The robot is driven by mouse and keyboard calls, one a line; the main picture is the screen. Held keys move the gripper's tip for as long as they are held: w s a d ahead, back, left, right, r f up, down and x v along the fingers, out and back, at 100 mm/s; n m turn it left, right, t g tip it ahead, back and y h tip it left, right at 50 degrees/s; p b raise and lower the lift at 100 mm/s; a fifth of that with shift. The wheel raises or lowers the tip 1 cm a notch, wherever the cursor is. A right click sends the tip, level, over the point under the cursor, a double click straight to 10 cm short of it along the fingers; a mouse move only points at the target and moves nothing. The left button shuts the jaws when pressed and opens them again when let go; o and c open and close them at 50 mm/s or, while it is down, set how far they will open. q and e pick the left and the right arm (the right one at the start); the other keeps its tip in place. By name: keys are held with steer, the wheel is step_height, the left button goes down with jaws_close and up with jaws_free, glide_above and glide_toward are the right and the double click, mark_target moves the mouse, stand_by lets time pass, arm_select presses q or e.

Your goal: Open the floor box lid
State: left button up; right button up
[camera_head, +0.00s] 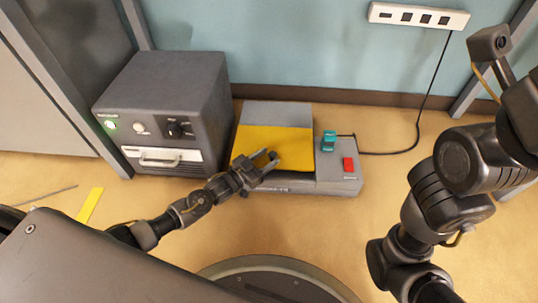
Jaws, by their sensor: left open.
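The floor box (338,180) is a low grey case on the floor in the middle of the head view. Its broad left part has a yellow panel (288,138) with a grey band (277,114) behind it, and it looks flat and shut. Which part is the lid's edge is hard to tell. My left gripper (262,162) is open over the front of the yellow panel, with its fingers pointing right. Whether it touches the panel cannot be told. My right arm stands at the right, away from the box, and its gripper does not show clearly.
A teal switch (328,141) and a red button (348,164) sit on the box's right part. A dark grey unit (165,110) with a handle stands close at left. A black cable (400,150) runs to a wall socket strip (418,16). Floor in front is mostly clear.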

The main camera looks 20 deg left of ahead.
arm_select(q)
steer(key=p+v, duration=0.4)
steer(key=v, duration=0.5)
steer(key=shift+s+r, duration=0.1)
steer(key=shift+s, duration=0.05)
